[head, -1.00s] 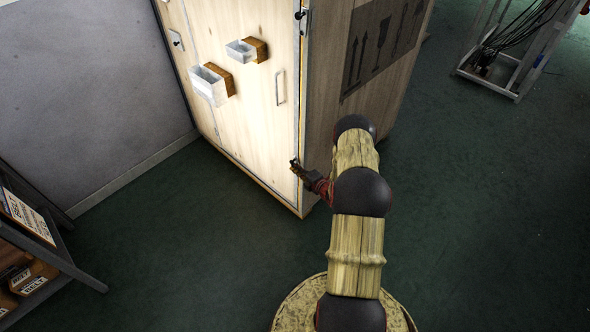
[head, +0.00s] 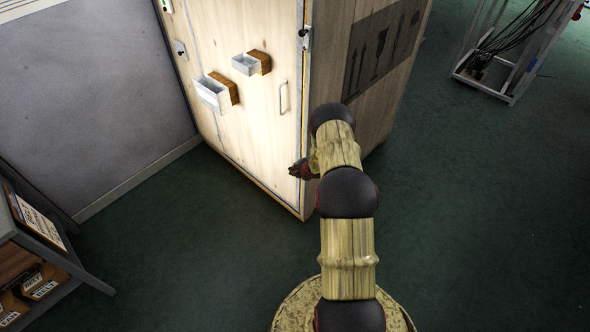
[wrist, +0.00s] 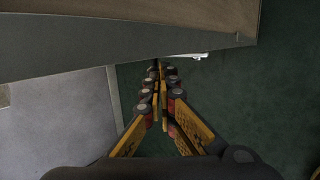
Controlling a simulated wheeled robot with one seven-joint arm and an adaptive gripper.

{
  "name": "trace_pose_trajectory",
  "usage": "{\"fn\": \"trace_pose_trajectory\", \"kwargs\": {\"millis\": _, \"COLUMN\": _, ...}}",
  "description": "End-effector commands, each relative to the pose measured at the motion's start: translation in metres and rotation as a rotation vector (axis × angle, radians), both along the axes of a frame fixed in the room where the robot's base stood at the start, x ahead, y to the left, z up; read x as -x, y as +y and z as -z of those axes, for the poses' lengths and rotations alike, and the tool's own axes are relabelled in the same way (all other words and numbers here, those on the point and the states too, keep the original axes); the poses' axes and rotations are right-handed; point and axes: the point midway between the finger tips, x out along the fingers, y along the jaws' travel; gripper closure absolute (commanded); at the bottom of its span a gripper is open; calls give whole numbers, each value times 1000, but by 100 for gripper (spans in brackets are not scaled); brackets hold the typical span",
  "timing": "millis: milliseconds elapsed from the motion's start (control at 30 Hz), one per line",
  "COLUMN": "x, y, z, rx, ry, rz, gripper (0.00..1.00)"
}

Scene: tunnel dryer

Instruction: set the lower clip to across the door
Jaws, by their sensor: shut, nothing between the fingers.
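The pale wooden door (head: 250,130) of the dryer cabinet stands shut in the head view. My gripper (head: 294,170) is at the lower part of the door's right edge, close to the cabinet corner. In the wrist view its fingers (wrist: 161,68) are together with nothing held between them. A small pale piece, probably the lower clip (wrist: 196,56), shows just beyond and right of the fingertips. The gripper hides the lower clip in the head view, so I cannot tell its setting or whether the fingers touch it.
An upper clip (head: 306,36) sits higher on the same door edge. A handle (head: 284,97) and two open boxes (head: 214,92) project from the door. A shelf (head: 50,250) stands at lower left and a metal frame (head: 505,50) at upper right. The floor between is clear.

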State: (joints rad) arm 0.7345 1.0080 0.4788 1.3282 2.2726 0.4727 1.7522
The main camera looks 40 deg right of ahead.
Motion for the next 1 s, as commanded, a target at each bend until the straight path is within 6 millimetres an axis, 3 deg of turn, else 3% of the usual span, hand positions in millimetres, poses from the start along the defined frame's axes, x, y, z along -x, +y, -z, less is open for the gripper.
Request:
{"fn": "trace_pose_trajectory", "kwargs": {"millis": 267, "x": -7, "y": 1, "z": 6, "rx": 13, "ry": 167, "rz": -1, "gripper": 100}}
{"fn": "trace_pose_trajectory", "kwargs": {"millis": 1000, "x": -10, "y": 1, "z": 10, "rx": 12, "ry": 160, "rz": 0, "gripper": 100}}
